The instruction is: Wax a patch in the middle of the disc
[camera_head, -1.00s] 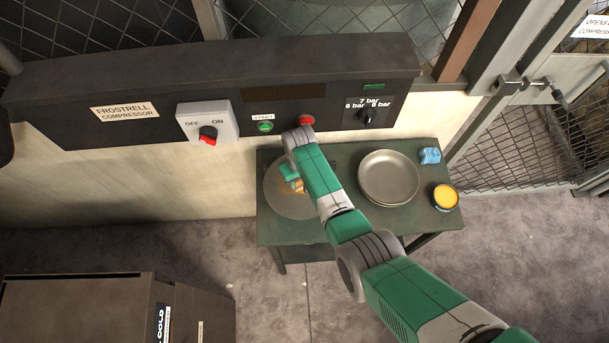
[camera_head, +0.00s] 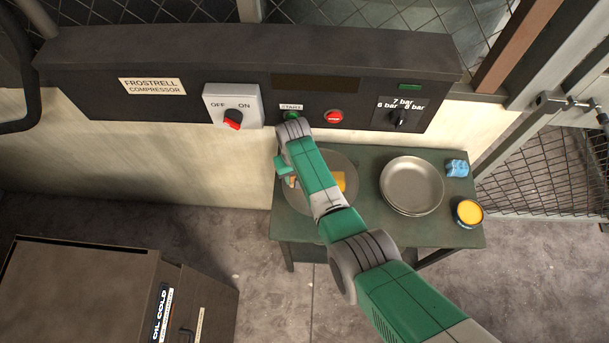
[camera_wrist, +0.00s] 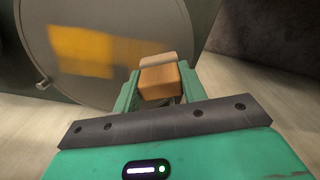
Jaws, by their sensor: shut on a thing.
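The grey disc (camera_head: 346,160) lies on the left part of the green table, partly hidden by my arm. A yellow wax patch (camera_head: 340,180) shows on it just right of my arm. In the wrist view the disc (camera_wrist: 125,25) bears the same patch (camera_wrist: 80,52), a blurred yellow rectangle. My gripper (camera_wrist: 158,74) is shut on an orange-tan block (camera_wrist: 158,82) with a paler end. The block is near the disc's rim, to the right of the patch in the wrist view. I cannot tell whether it touches the disc.
Stacked grey plates (camera_head: 412,185) stand right of the disc. A tin of yellow wax (camera_head: 469,212) and a crumpled blue cloth (camera_head: 457,168) lie at the table's right end. The compressor panel (camera_head: 255,60) with its switch (camera_head: 232,108) and buttons rises behind.

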